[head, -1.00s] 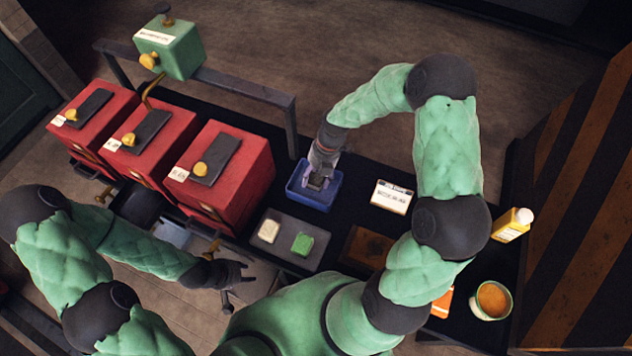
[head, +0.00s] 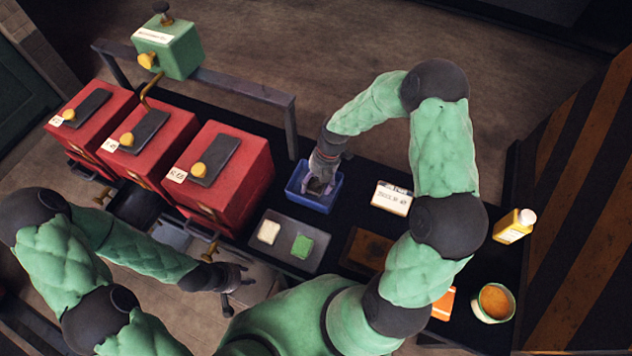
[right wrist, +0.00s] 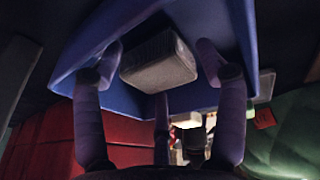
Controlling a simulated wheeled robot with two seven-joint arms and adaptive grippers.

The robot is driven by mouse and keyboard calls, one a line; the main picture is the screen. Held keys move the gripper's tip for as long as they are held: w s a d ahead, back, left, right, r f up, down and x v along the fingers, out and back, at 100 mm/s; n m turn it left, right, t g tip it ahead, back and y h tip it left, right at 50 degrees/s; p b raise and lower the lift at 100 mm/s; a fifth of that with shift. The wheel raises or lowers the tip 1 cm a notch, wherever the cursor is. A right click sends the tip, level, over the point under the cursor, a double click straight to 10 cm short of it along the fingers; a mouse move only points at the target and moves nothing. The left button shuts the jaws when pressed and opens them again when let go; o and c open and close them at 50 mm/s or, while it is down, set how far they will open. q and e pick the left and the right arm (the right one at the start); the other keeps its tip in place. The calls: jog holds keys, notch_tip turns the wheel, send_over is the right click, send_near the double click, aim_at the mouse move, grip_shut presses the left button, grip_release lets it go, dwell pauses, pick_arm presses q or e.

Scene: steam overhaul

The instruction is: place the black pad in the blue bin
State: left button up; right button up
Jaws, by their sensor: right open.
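The blue bin (head: 331,205) stands on the dark bench right of the red boxes, and its wall also shows in the right wrist view (right wrist: 95,52). The black pad (right wrist: 158,64) shows as a dark grey block in the bin, between the spread fingers. My right gripper (head: 318,186) is open and reaches down into the bin, with its fingers around the pad and visible gaps beside it in the right wrist view (right wrist: 165,75). In the head view the gripper mostly hides the pad. My left gripper (head: 242,284) is open and empty, left of the grey tray.
The grey tray (head: 268,255) holds a cream block (head: 268,231) and a green block (head: 302,246). A labelled white box (head: 392,197) stands right of the bin. A yellow bottle (head: 514,226) and an orange-filled bowl (head: 494,302) are at the right. Red boxes (head: 225,180) and a rail (head: 245,88) lie left and behind.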

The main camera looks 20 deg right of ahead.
jog(key=p+v, duration=0.3)
jog(key=v, duration=0.9)
jog(key=shift+p, duration=0.35)
